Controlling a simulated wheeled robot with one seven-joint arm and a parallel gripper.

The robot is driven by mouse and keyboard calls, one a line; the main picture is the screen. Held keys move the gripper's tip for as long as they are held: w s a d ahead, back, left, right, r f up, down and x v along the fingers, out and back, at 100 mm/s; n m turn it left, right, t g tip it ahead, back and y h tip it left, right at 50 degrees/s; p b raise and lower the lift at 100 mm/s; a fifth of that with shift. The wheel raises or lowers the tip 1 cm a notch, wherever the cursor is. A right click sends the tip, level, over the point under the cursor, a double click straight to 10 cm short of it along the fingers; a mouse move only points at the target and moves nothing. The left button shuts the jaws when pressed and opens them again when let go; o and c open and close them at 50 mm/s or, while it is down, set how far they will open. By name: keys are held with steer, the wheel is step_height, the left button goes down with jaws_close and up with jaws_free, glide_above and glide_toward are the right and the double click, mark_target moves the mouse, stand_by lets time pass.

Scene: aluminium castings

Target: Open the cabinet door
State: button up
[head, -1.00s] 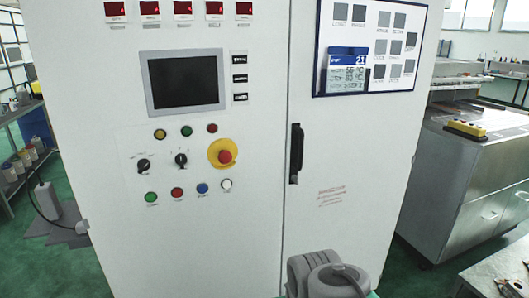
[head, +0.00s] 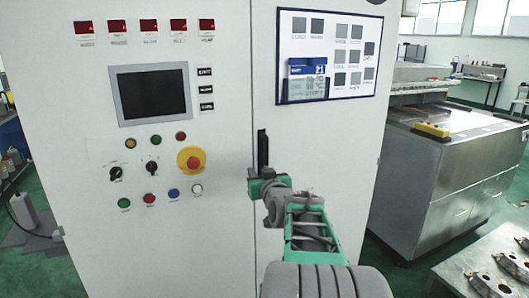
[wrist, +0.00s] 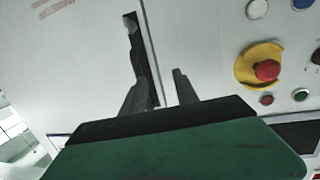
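The cabinet door (head: 335,150) is the right-hand white panel and is closed against the panel to its left. Its black vertical handle (head: 262,150) is beside the seam; the lower part is hidden behind my gripper (head: 259,180) in the head view. The wrist view is turned over, with the handle (wrist: 137,45) running down toward my gripper (wrist: 160,82). My two fingers are apart. The handle lies close to the left finger, on its inner side; I cannot tell if they touch. The right finger is over the pale panel near the seam.
Left of the seam are a screen (head: 150,94), several buttons and a yellow-ringed red emergency stop (head: 191,161). A framed board (head: 326,55) is on the door. A metal cabinet (head: 440,175) and a table with castings (head: 490,265) stand to the right.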

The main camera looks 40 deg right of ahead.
mark_target(267, 154)
steer(key=shift+m+t+h, duration=0.3)
steer(key=shift+m+h, duration=0.1)
steer(key=shift+h, duration=0.4)
steer(key=w+d+r, duration=0.1)
steer(key=d, duration=0.1)
steer(key=w+d+p, duration=0.1)
steer(key=w+d, duration=0.1)
steer(key=w+d+r+p, duration=0.1)
steer(key=d, duration=0.2)
steer(key=shift+w+r, duration=0.3)
steer(key=shift+r, duration=0.05)
steer(key=shift+w+d+f, duration=0.1)
steer(key=shift+w+d, duration=0.1)
steer(key=shift+w, duration=0.3)
steer(key=shift+c, duration=0.4)
jaws_close()
